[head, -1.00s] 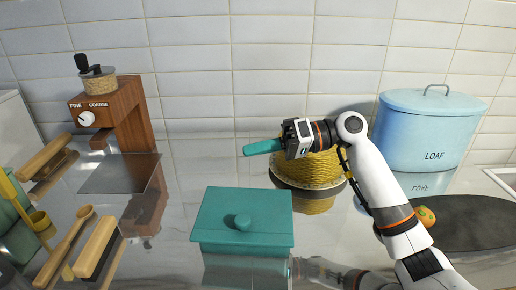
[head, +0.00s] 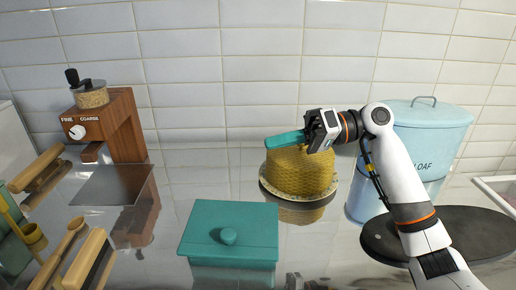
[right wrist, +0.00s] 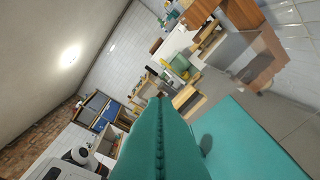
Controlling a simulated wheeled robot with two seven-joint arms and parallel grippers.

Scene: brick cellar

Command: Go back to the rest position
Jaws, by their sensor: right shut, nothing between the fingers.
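My right gripper (head: 286,140) has teal fingers. They are shut together with nothing between them, pointing left above the counter, in front of the woven yellow basket (head: 299,174). The shut fingers also fill the lower middle of the right wrist view (right wrist: 160,140). My right arm comes in from the lower right of the head view. My left gripper is in neither view.
A teal lidded box (head: 228,232) stands at the front middle. A wooden grinder (head: 112,125) is at the left, with wooden tools (head: 60,250) before it. A blue LOAF bin (head: 425,128) and a dark round board (head: 470,232) are at the right.

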